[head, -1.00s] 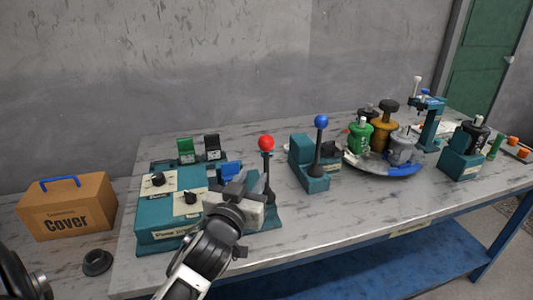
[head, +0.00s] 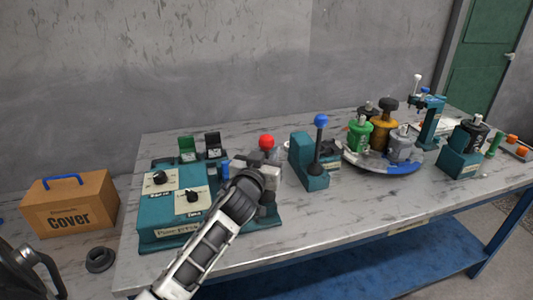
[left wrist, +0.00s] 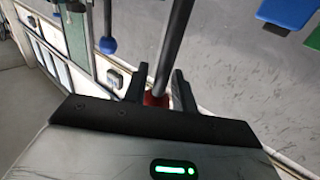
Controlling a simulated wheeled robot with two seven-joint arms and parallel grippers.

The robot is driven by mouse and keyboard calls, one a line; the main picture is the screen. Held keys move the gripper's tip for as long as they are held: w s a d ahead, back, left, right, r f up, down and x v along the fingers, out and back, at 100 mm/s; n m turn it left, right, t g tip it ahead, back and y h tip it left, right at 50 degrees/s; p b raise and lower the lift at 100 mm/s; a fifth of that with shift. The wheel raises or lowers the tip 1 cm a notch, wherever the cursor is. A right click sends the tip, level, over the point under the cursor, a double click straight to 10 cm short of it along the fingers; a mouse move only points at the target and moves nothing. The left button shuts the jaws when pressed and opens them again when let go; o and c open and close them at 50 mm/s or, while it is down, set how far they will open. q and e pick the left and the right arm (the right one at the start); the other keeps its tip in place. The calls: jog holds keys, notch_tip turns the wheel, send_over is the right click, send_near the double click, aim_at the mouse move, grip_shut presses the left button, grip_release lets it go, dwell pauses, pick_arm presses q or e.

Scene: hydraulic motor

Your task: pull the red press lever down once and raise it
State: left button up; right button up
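The red press lever shows its red ball knob (head: 267,142) at the right end of the teal press unit (head: 160,212). The lever stands roughly upright, its shaft largely hidden by my left gripper in the head view. My left gripper (head: 258,172) is at the lever, just below the knob in the picture. In the left wrist view the two dark fingers (left wrist: 158,84) stand apart, one on each side of the lever, with the red knob (left wrist: 155,98) low between them. Firm contact cannot be made out. My right gripper is not in view.
A blue-knobbed lever (head: 320,121) on a teal base stands close to the right. Farther right is a round tray (head: 383,168) with several motor parts. A cardboard cover box (head: 70,204) is at the left. The table front is clear.

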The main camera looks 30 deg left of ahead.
pick_arm(q)
grip_shut()
jog(key=shift+s+d+f+b, duration=0.1)
jog(key=shift+f+b, duration=0.1)
jog(key=shift+b, duration=0.3)
jog(key=s+d+f+m+t+h+b, duration=0.2)
jog(key=s+d+m+t+b, duration=0.3)
jog(key=b, duration=1.5)
jog(key=shift+s+d+f+m+t, duration=0.25)
jog(key=shift+d+f+m+t, duration=0.45)
jog(key=shift+m+t, duration=0.4)
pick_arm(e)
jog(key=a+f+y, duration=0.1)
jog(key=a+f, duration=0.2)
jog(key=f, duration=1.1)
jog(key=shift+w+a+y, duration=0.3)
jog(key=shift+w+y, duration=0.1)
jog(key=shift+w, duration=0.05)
pick_arm(q)
jog(key=shift+d, duration=0.1)
jog(key=shift+o, duration=1.3)
grip_release()
jog(key=shift+r, duration=0.1)
